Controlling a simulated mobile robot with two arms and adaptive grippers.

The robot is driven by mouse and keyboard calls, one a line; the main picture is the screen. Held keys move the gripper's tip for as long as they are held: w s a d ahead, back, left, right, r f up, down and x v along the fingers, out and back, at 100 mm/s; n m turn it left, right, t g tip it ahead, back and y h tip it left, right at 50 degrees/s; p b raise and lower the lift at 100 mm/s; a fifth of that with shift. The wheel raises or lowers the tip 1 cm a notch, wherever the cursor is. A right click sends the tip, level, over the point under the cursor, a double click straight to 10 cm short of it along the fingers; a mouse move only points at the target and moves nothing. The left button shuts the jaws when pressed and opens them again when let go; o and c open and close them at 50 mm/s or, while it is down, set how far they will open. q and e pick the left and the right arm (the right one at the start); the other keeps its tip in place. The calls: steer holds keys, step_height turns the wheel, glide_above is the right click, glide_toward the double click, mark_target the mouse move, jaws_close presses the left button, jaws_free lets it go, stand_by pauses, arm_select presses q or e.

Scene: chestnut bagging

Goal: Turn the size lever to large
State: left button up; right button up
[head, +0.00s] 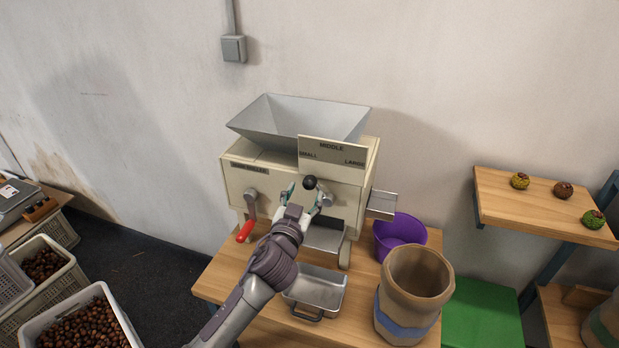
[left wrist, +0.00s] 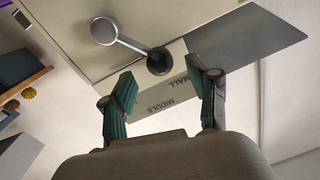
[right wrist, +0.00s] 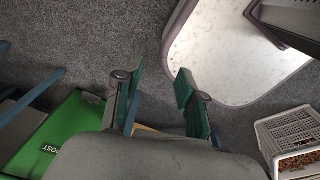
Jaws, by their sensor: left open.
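The size lever is a grey arm with a black ball knob (head: 310,182) on the front of the cream machine (head: 240,182). A label plate (head: 332,154) above it reads SMALL, MIDDLE and LARGE. The lever tilts up and left from its pivot, toward the SMALL side of the plate. My left gripper (head: 303,196) is open at the knob. In the left wrist view the knob (left wrist: 159,61) lies between and just beyond the open fingertips, with no clear contact. My right gripper (right wrist: 152,78) is open and empty, away from the machine.
A red-handled crank (head: 245,231) hangs left of the lever. A metal tray (head: 316,291), a purple bowl (head: 401,229) and an open sack (head: 415,277) crowd the wooden table (head: 222,278). A shelf (head: 515,213) stands right; crates of chestnuts (head: 77,325) stand left.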

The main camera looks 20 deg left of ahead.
mark_target(308, 188)
arm_select(q)
steer(key=shift+w+p, duration=0.35)
steer(key=shift+w, duration=2.15)
steer(key=shift+s, duration=0.1)
jaws_close()
